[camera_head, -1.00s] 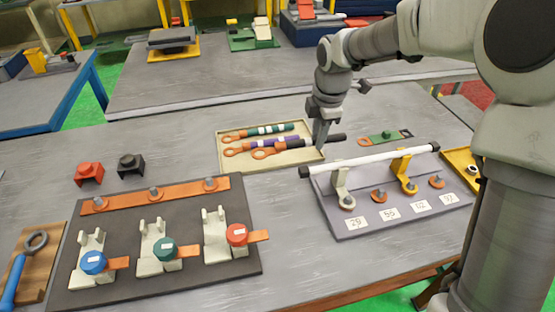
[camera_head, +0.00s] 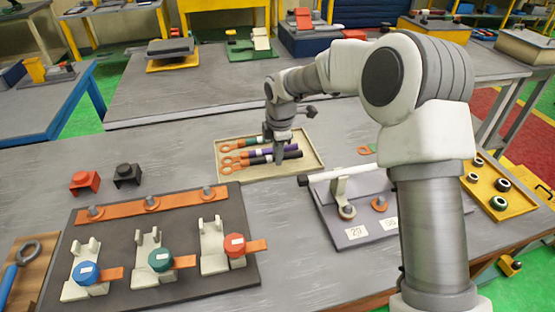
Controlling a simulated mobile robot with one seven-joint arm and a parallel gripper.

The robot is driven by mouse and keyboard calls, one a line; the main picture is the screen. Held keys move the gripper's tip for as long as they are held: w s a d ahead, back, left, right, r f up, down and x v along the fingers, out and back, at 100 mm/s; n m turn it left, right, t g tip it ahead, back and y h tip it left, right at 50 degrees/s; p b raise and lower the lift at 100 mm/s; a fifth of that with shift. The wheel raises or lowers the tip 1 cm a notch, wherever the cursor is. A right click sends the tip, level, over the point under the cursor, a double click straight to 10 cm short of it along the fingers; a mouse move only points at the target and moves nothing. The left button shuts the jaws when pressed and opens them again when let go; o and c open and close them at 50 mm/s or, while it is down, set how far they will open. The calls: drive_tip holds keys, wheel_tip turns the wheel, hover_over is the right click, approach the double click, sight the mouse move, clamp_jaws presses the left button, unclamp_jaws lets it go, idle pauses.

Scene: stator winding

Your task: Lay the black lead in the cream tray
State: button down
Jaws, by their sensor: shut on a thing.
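The cream tray (camera_head: 312,166) stands on the grey workbench near the middle of the view. A green lead (camera_head: 251,142) and a purple lead (camera_head: 262,153) lie in it, each with an orange ring end at the left. The black lead (camera_head: 258,160) is in front of the purple one, its orange ring at the left, within the tray's outline. My gripper (camera_head: 280,160) comes down from above and is shut on the black lead near its middle. The fingers hide part of the leads, and I cannot tell whether the black lead touches the tray floor.
A dark board (camera_head: 185,283) with blue, green and red round caps lies at the front left. Red (camera_head: 84,182) and black (camera_head: 127,174) blocks stand left of the tray. A numbered grey board (camera_head: 350,237) with a white bar (camera_head: 345,177) is close at the right, partly behind my arm.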

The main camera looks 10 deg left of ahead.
drive_tip(key=shift+f, duration=1)
drive_tip(key=shift+f, duration=0.25)
drive_tip(key=c, duration=1)
unclamp_jaws()
drive_tip(key=shift+r, duration=0.1)
